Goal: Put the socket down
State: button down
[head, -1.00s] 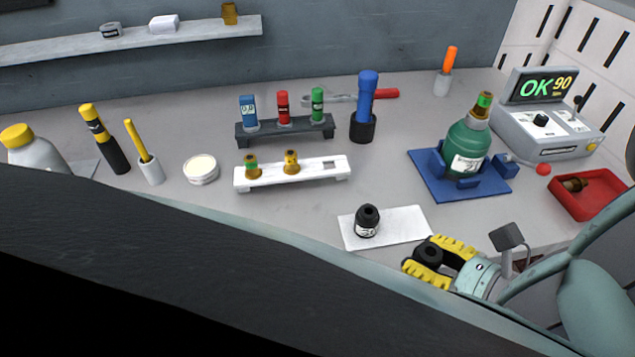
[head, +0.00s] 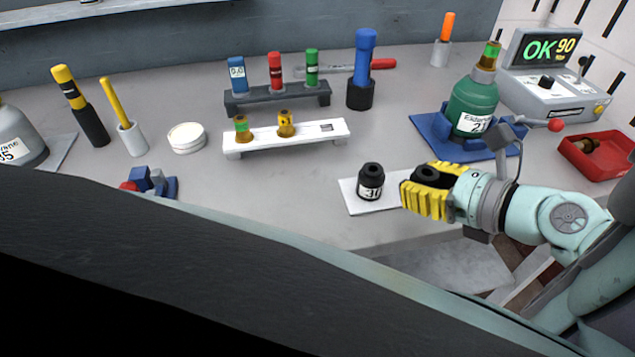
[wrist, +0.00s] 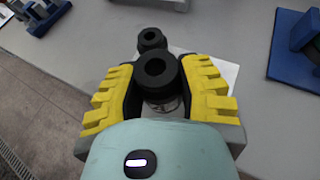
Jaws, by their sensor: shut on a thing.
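My gripper (head: 427,190) has yellow ridged fingers and is shut on a black socket (head: 426,173). It holds the socket upright over or beside the right part of a white mat (head: 358,207); I cannot tell the height. In the wrist view, the held socket (wrist: 157,76) sits between both yellow fingers, with part of a label showing below it. A second black socket (head: 371,178) with a white label stands on the mat, left of my gripper. It also shows just beyond the held one in the wrist view (wrist: 151,39).
A white rack (head: 292,136) with two brass fittings stands behind the mat. A green bottle (head: 473,106) sits in a blue holder (head: 428,124) at the back right. A red tray (head: 610,172) is at the far right.

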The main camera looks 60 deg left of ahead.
aim_at(417, 171)
jog(key=w+a+b, duration=0.1)
jog(key=w+a, duration=0.2)
jog(key=w, duration=0.1)
jog(key=shift+a+f, duration=0.15)
jog(key=shift+a, duration=0.2)
jog(key=shift+w+a+f, duration=0.1)
jog(key=shift+w+a, duration=0.35)
jog(key=shift+a, duration=0.05)
jog(key=shift+w+a+f, duration=0.1)
jog(key=shift+f, duration=1.7)
jog(key=shift+f+b, duration=0.15)
jog(key=shift+b, duration=0.15)
jog(key=c, duration=0.7)
grip_release()
